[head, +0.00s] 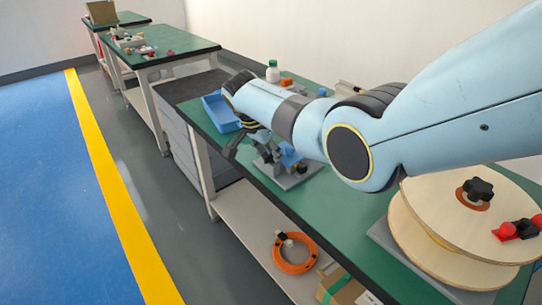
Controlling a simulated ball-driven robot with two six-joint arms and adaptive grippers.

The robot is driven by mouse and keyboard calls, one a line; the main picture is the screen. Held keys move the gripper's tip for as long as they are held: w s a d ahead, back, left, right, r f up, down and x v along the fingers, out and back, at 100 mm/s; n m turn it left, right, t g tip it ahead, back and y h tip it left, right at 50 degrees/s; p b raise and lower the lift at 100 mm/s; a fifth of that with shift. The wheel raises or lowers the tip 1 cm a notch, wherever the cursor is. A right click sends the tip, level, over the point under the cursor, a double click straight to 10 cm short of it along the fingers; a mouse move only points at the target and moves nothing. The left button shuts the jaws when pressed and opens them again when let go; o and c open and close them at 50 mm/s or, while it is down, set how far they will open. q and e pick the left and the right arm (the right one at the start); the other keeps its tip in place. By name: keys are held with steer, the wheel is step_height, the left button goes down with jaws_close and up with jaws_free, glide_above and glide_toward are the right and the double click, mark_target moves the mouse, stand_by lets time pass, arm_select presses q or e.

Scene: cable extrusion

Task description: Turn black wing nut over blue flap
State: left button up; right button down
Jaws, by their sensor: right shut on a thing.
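My right arm comes in from the right, and my right gripper (258,147) is at the grey fixture (299,178) on the green bench. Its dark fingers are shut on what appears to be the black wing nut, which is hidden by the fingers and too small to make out. The blue flap (290,157) shows as a small blue part on the fixture, just right of the gripper. My arm and gripper cover part of the fixture. I cannot tell how the nut lies over the flap. My left gripper is not in view.
A blue tray (219,114) lies left of my gripper. A white bottle (272,71) stands behind my arm. A large wooden reel (455,225) takes up the bench's near right end. An orange cable coil (294,254) lies on the lower shelf. Bench top between fixture and reel is clear.

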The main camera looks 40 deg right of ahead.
steer(key=shift+m+g+b, duration=0.3)
steer(key=shift+m+b, duration=0.1)
steer(key=shift+m, duration=0.2)
steer(key=c, duration=1.5)
jaws_free()
steer(key=v, duration=1.2)
steer(key=shift+w+a, duration=0.1)
steer(key=shift+w, duration=0.05)
